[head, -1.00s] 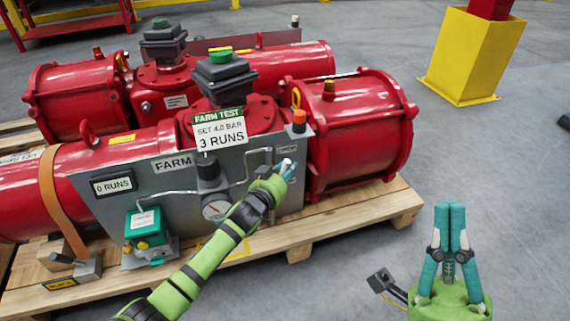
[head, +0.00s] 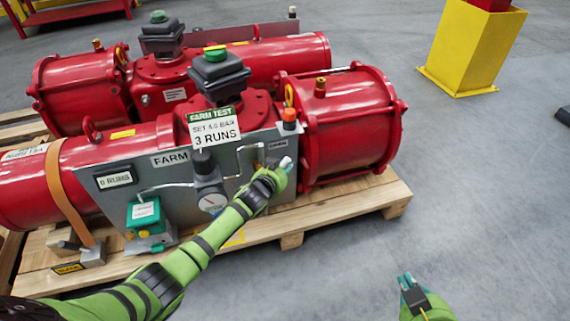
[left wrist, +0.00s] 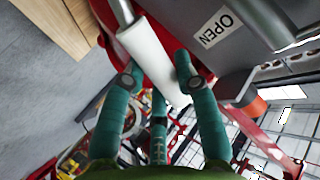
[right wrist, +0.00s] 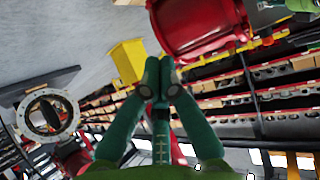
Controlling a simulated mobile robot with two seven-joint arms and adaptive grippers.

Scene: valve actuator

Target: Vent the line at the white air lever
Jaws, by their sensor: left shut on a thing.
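The white air lever (head: 286,162) shows at the right part of the grey panel (head: 178,171), mostly hidden by my left gripper (head: 280,174). In the left wrist view the white lever handle (left wrist: 152,55) lies slanted between the teal fingers of my left gripper (left wrist: 160,88), which is shut on it. An OPEN label (left wrist: 221,27) is on the panel close to the handle. My right gripper (head: 407,281) is away from the panel, over the floor at the lower right. Its fingertips meet in the right wrist view (right wrist: 158,82), with nothing between them.
The panel carries a gauge (head: 211,202), a "0 RUNS" display (head: 115,179), a green box (head: 146,217) and an orange-capped part (head: 289,119). A FARM TEST sign (head: 213,127) reads 3 RUNS. Red actuators (head: 345,120) stand on a wooden pallet (head: 345,212).

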